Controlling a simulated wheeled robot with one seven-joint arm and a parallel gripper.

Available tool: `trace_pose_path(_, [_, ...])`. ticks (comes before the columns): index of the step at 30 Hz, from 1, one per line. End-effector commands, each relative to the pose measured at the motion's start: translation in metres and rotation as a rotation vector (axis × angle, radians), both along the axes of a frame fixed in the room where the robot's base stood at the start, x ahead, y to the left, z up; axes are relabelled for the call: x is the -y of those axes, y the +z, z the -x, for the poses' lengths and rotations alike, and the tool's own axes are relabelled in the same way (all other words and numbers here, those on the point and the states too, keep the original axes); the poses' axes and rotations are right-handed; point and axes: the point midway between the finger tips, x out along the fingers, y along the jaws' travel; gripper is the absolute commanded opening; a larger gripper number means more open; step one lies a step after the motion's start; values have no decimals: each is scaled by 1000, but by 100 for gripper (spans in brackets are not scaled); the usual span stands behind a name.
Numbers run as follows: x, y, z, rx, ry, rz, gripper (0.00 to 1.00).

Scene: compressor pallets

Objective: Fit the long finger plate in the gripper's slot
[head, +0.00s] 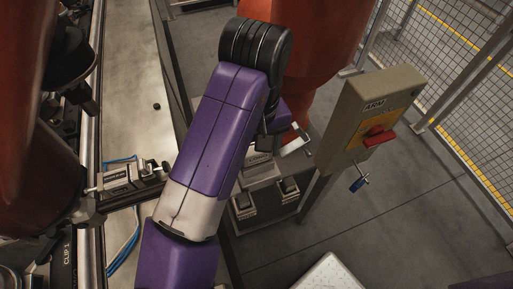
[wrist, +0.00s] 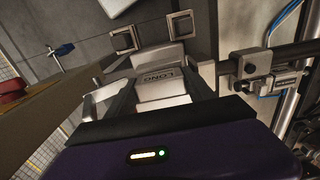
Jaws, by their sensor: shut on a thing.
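My gripper (wrist: 163,82) reaches away from the purple wrist housing in the wrist view. It is shut on the long finger plate (wrist: 158,91), a pale grey block whose label, LONG, reads upside down there. The plate lies between the two fingers, above or against a pale stand (wrist: 160,54); I cannot tell whether they touch. In the head view my arm hides most of the gripper, and a pale piece (head: 297,143) shows beside it. I cannot make out a slot.
The stand's two square frames (head: 243,206) show low in the head view. A post-mounted box marked ARM, with a red handle (head: 378,137), stands close on the right. A rail with a clamp (head: 130,174) is on the left. Mesh fencing (head: 465,90) stands behind; floor at right is clear.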

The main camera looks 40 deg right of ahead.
Motion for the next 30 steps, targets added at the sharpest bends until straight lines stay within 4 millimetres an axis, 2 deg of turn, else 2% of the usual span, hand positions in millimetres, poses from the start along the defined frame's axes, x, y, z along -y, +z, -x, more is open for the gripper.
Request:
trace_pose_path(5, [0,-5,0,0,0,0,0])
trace_pose_path(6, [0,-4,0,0,0,0,66])
trace_pose_path(9, [0,-4,0,0,0,0,85])
trace_pose_path(23, [-3,0,-1,3,4,-6,87])
trace_pose_path(30, [-3,34,-2,7,2,-9,87])
